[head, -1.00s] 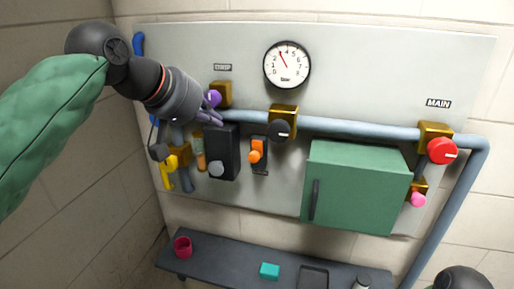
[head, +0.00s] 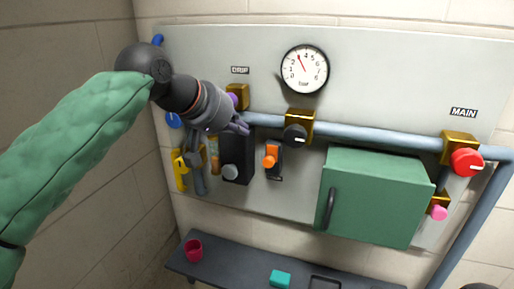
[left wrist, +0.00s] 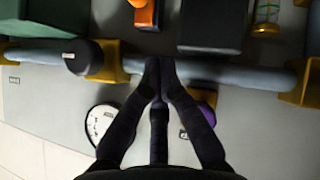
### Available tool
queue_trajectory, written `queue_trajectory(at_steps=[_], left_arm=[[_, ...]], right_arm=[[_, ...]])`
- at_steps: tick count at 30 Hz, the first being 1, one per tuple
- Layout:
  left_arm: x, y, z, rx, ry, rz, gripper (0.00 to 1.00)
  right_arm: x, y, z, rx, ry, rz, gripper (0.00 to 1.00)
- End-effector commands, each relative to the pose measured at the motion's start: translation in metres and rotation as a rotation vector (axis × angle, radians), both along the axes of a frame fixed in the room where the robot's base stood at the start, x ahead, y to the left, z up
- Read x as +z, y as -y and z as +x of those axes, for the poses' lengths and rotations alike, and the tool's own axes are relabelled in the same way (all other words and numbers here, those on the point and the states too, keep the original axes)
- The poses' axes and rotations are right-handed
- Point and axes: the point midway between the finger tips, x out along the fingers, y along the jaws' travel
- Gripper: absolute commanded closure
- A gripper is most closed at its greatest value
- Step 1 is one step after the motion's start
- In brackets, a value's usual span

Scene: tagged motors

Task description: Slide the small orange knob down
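The small orange knob (head: 270,159) sits on a narrow dark upright slider plate (head: 277,176) on the wall panel, with bare plate below it. It also shows at the top edge of the left wrist view (left wrist: 149,17), where the picture is turned over. My left gripper (head: 244,129) is in front of the panel, up and left of the knob, near the top of a black box. In the left wrist view its fingertips (left wrist: 159,64) meet, with nothing seen between them, in front of the pipe. They are apart from the orange knob. My right gripper is out of view.
A black box (head: 238,160) with a grey knob stands left of the slider. A blue-grey pipe (head: 360,131) with a black knob (head: 295,136) runs above. A green cabinet (head: 375,195) juts out at right. A dark shelf (head: 235,268) lies below.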

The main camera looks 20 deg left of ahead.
Motion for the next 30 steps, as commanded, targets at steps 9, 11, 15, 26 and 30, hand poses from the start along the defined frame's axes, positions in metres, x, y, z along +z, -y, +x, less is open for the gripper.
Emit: queue_trajectory(at_steps=[9, 11, 15, 26, 30], left_arm=[[-0.040, 0.019, 0.030, -0.001, -0.002, 0.000, 1.00], [-0.046, 0.022, 0.030, -0.002, -0.001, 0.001, 1.00], [-0.057, 0.028, 0.031, -0.001, 0.000, 0.001, 1.00], [-0.062, 0.030, 0.031, -0.001, 0.000, -0.001, 1.00], [-0.063, 0.030, 0.031, 0.000, 0.000, 0.000, 1.00]], right_arm=[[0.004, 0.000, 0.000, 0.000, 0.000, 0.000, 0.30], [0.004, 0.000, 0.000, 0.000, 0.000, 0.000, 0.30], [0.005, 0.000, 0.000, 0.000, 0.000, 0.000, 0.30], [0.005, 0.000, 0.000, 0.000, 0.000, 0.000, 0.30], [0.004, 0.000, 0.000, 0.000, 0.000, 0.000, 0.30]])
